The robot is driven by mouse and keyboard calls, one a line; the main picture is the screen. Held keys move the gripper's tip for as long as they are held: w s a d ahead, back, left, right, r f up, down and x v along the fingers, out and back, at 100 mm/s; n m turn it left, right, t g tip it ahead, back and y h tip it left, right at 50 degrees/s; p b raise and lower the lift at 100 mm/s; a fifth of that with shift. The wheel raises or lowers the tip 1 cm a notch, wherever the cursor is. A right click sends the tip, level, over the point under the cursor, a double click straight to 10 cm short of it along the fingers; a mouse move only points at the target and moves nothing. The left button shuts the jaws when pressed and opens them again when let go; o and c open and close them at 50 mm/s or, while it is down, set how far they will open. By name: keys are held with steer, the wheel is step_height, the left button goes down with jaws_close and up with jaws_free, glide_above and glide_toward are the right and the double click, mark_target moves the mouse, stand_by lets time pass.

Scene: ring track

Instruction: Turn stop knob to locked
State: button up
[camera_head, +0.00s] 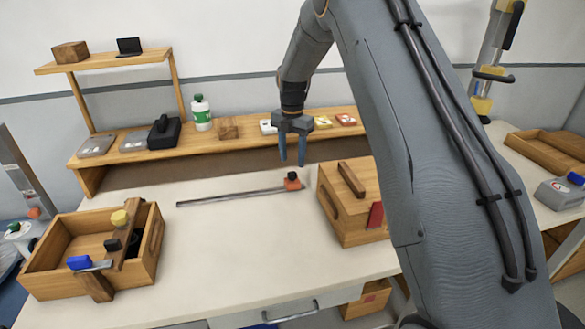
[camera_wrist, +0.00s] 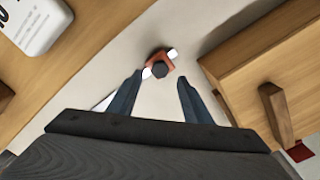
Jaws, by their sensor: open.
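The stop knob (camera_head: 292,176) is a small black knob on an orange-red block (camera_head: 292,185). The block sits at the right end of a thin grey rail (camera_head: 230,197) on the white table. In the wrist view the dark knob (camera_wrist: 159,70) shows on its orange block (camera_wrist: 157,58), ahead of my fingers and between their lines. My gripper (camera_head: 291,163) points down above and just behind the block, open and empty. Its two blue-grey fingers also show in the wrist view (camera_wrist: 155,92). It appears apart from the knob. I cannot tell the knob's lock state.
A wooden box (camera_head: 350,205) with a handle bar stands close to the right of the block. A wooden shelf (camera_head: 230,141) with several items runs along the back. An open wooden crate (camera_head: 50,280) stands at the left.

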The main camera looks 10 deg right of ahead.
mark_target(292, 173)
steer(key=shift+f+p, duration=0.8)
steer(key=shift+f, duration=1.9)
steer(key=c, duration=1.1)
